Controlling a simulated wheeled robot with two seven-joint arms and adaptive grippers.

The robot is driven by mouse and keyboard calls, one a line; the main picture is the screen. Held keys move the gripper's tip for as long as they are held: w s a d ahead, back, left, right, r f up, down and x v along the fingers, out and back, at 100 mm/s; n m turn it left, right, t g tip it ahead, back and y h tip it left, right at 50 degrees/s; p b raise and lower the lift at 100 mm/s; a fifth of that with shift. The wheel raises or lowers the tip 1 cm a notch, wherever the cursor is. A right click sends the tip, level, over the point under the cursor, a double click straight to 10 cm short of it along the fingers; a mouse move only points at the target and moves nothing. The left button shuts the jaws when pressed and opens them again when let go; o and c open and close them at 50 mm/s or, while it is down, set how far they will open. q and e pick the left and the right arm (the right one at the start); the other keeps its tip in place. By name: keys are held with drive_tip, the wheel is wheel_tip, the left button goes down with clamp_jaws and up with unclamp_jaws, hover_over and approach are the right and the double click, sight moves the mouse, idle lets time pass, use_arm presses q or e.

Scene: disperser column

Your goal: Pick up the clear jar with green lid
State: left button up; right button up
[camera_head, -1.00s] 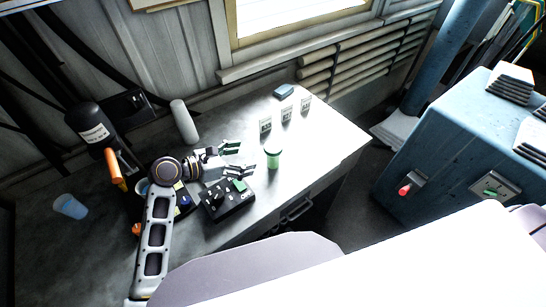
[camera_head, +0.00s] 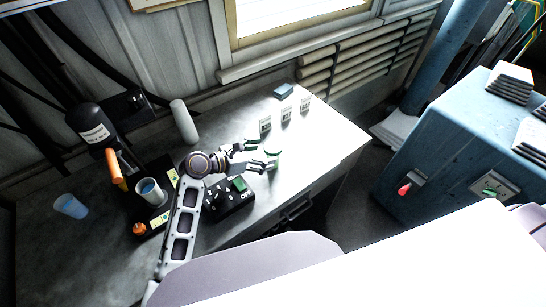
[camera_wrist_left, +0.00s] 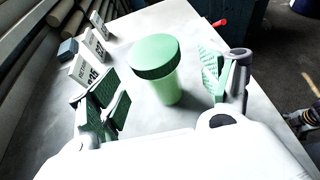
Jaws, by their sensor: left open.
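The jar with the green lid (camera_wrist_left: 155,57) stands upright on the table in the left wrist view, its body looking pale green and see-through. In the head view its lid (camera_head: 272,152) shows just beyond my left gripper (camera_head: 262,154), which partly hides the jar. In the left wrist view my left gripper (camera_wrist_left: 170,92) is open, with one green-padded finger on each side of the jar. A gap shows between the jar and both fingers. My right gripper is not in view.
Several small labelled cards (camera_head: 286,114) and a blue box (camera_head: 284,91) stand behind the jar. The table's right part is clear.

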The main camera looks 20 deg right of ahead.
sight(273, 151)
use_arm(q)
drive_tip(key=shift+d, duration=0.1)
drive_tip(key=shift+x, duration=2.55)
drive_tip(key=shift+w, duration=0.1)
drive_tip(key=c, duration=1.2)
